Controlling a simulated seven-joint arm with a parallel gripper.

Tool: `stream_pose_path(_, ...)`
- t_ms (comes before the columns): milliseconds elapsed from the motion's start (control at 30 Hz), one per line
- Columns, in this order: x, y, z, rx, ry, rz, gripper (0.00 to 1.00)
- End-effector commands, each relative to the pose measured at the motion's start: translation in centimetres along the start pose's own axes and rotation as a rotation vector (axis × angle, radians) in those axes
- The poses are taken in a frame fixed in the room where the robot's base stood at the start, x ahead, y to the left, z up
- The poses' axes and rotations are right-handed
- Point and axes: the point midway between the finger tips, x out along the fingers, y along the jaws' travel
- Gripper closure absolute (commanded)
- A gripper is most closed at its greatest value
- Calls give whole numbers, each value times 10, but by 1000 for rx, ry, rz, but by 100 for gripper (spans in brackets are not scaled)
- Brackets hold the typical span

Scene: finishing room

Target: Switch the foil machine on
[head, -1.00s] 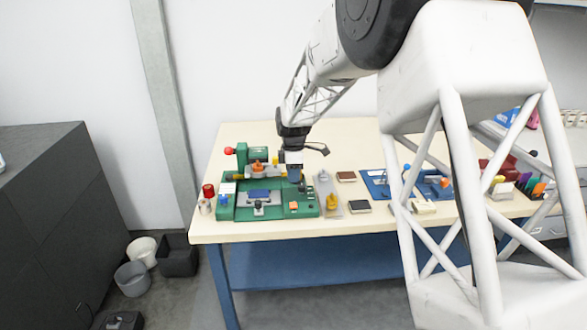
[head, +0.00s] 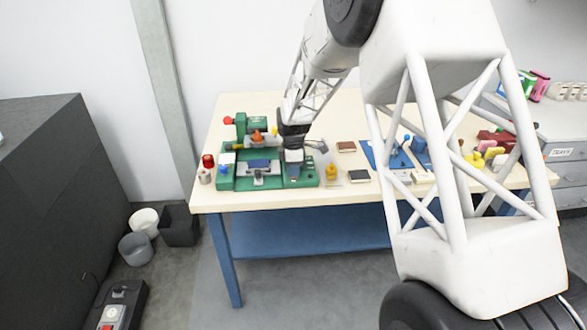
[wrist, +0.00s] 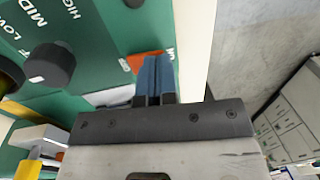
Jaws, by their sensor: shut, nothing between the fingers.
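The foil machine (head: 308,181) is a green bench unit at the left front of the table. In the wrist view its green panel (wrist: 100,45) carries a black knob (wrist: 50,65) with the words LOW, MID and HIGH beside it. An orange part (wrist: 134,63), perhaps a switch, sits on the panel near its edge. My gripper (head: 294,178) is over the machine's right front part, pointing down. In the wrist view its blue fingers (wrist: 155,60) are shut and empty, and partly cover the orange part. I cannot tell whether they touch it.
The pale table (head: 265,202) has its front edge close to the machine. A red jar (head: 208,161) stands left of it. A yellow object (head: 331,172), dark pads (head: 359,177) and a blue mat (head: 376,160) lie to the right. Bins (head: 179,226) stand on the floor.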

Motion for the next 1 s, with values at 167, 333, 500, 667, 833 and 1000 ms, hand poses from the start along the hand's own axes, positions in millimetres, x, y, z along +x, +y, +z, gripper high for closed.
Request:
stream_pose_path(167,0,0,0,0,0,0,100)
stream_pose_path(333,5,-1,0,0,0,-1,100)
stream_pose_path(500,6,-1,0,0,0,-2,100)
stream_pose_path(667,6,1,0,0,0,-2,100)
stream_pose_path(833,4,6,0,0,0,-2,100)
stream_pose_path(1000,1,12,0,0,0,-2,100)
